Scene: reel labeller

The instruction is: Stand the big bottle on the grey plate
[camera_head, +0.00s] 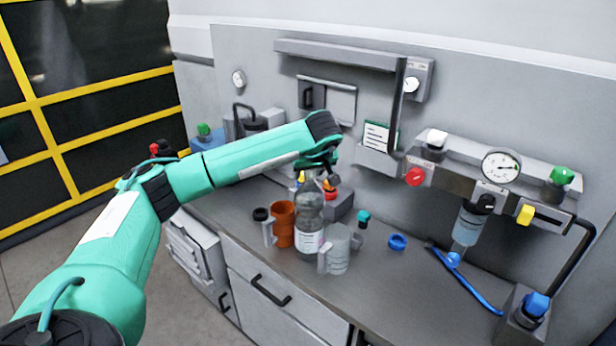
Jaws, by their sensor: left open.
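The big bottle (309,226) is a clear, greyish bottle with a white label, upright on the grey counter. My left gripper (318,172) is open, close above the bottle's top; whether it touches the bottle I cannot tell. The gripper's fingers are small and dark here and partly hidden by its own body. I cannot make out a separate grey plate on the counter. My right gripper is not in view.
An orange mug (284,225) stands left of the bottle and a clear jug (338,250) right of it, both very close. A blue ring (397,242) lies further right. A wall panel with a gauge (501,167) overhangs the counter's back right.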

